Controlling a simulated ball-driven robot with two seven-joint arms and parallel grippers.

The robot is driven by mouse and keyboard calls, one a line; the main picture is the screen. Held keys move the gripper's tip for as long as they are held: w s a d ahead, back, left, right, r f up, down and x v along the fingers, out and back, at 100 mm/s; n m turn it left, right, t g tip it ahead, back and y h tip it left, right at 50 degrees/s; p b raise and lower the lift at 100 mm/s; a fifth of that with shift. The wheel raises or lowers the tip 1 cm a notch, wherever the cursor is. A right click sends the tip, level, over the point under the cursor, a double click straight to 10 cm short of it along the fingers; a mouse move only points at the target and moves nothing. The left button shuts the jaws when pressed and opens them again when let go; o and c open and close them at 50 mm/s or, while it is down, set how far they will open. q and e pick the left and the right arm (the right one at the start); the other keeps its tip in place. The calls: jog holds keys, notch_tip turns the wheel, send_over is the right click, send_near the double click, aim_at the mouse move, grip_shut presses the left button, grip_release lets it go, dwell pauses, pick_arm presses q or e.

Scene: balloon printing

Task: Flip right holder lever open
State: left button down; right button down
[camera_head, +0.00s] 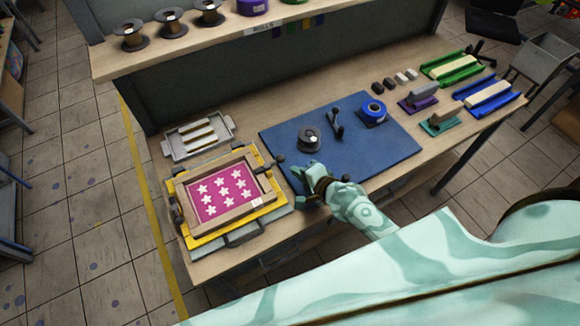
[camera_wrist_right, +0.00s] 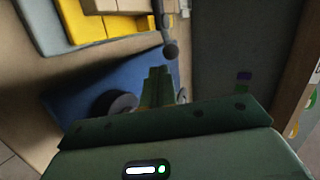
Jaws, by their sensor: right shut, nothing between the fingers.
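The right holder lever (camera_head: 275,159) is a dark lever with a round knob on the right side of the yellow print holder (camera_head: 192,238). It also shows in the right wrist view (camera_wrist_right: 171,49), just beyond my fingertips. A wooden frame (camera_head: 233,155) with a pink star-patterned screen (camera_head: 222,194) sits in the holder. A dark left lever (camera_head: 177,214) is at the holder's left edge. My right gripper (camera_head: 300,172) is shut and empty, right of the holder over the blue mat's near-left corner. In the right wrist view its fingertips (camera_wrist_right: 159,72) point toward the knob, with a gap between.
The blue mat (camera_head: 375,155) carries a dark spool (camera_head: 309,138), a small black stand (camera_head: 337,124) and a blue tape roll (camera_head: 373,111). A grey tray (camera_head: 227,132) lies behind the holder. Trays and stamps stand at the right. A raised shelf (camera_head: 228,33) runs along the back.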

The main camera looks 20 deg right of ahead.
aim_at(269, 164)
jog(key=shift+w+a+f, duration=0.1)
jog(key=shift+w+a, duration=0.1)
jog(key=shift+w, duration=0.4)
jog(key=shift+w+a+f, duration=0.15)
jog(key=shift+w, duration=0.45)
jog(key=shift+w+a+f, duration=0.1)
jog(key=shift+w+a, duration=0.1)
jog(key=shift+w, duration=0.4)
pick_arm(q)
jog(key=shift+f, duration=0.3)
jog(key=shift+f, duration=0.1)
pick_arm(e)
jog(key=shift+y+b, duration=0.3)
jog(key=shift+w+d+n, duration=0.2)
jog(key=shift+n, duration=0.2)
pick_arm(q)
jog(key=shift+s+d+f, duration=0.25)
jog(key=shift+d, duration=0.2)
pick_arm(e)
jog(key=shift+y, duration=0.3)
